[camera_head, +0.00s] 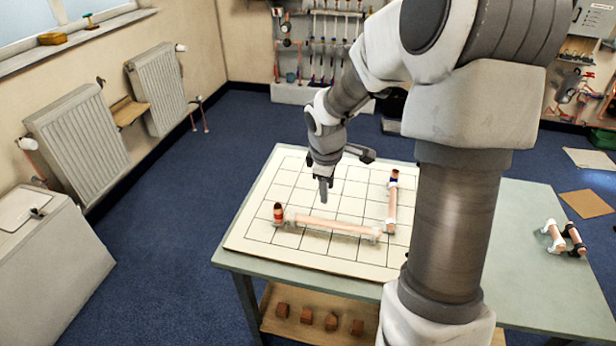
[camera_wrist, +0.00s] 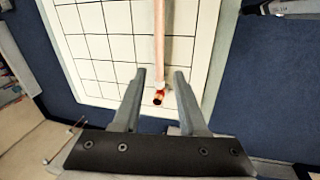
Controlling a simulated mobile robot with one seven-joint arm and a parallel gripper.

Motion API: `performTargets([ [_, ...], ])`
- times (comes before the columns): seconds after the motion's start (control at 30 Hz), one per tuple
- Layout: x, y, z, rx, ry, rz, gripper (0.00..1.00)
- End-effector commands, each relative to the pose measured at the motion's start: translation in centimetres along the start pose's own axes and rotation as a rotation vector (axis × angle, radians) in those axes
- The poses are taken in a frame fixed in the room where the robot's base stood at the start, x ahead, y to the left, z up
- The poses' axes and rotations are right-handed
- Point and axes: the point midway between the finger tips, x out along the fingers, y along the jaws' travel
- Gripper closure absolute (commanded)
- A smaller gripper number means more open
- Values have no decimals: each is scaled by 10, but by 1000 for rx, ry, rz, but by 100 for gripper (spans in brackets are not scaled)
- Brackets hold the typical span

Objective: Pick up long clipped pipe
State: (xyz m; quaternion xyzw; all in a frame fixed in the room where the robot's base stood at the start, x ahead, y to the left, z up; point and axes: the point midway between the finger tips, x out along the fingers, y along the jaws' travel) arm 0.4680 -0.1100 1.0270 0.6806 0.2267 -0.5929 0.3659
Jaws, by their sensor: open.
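A long copper pipe (camera_head: 335,226) lies across the gridded white board, with white clip-like pieces near its ends and a red fitting (camera_head: 278,212) at its left end. A second pipe (camera_head: 392,205) runs away from its right end, with a dark blue band and red tip. My gripper (camera_head: 323,195) is open and empty above the board, apart from both pipes. In the wrist view my fingertips (camera_wrist: 160,75) are spread either side of a pipe (camera_wrist: 160,40) with a red and dark end (camera_wrist: 158,97). Which pipe this is I cannot tell for sure.
The board (camera_head: 265,245) lies on a grey-green table (camera_head: 530,285). Two short pipes (camera_head: 565,237) with white and dark clips lie at the table's right. A shelf below holds several brown blocks (camera_head: 306,315). My arm hides part of the table's middle.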

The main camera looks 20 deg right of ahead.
Motion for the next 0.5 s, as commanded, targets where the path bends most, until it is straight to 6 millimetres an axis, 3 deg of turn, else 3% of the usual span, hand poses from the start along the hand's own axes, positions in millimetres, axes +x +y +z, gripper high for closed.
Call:
performTargets([
  [0.27,22,5,4,-110,-7,-40,58],
  [0.5,74,2,4,-111,-7,-41,58],
])
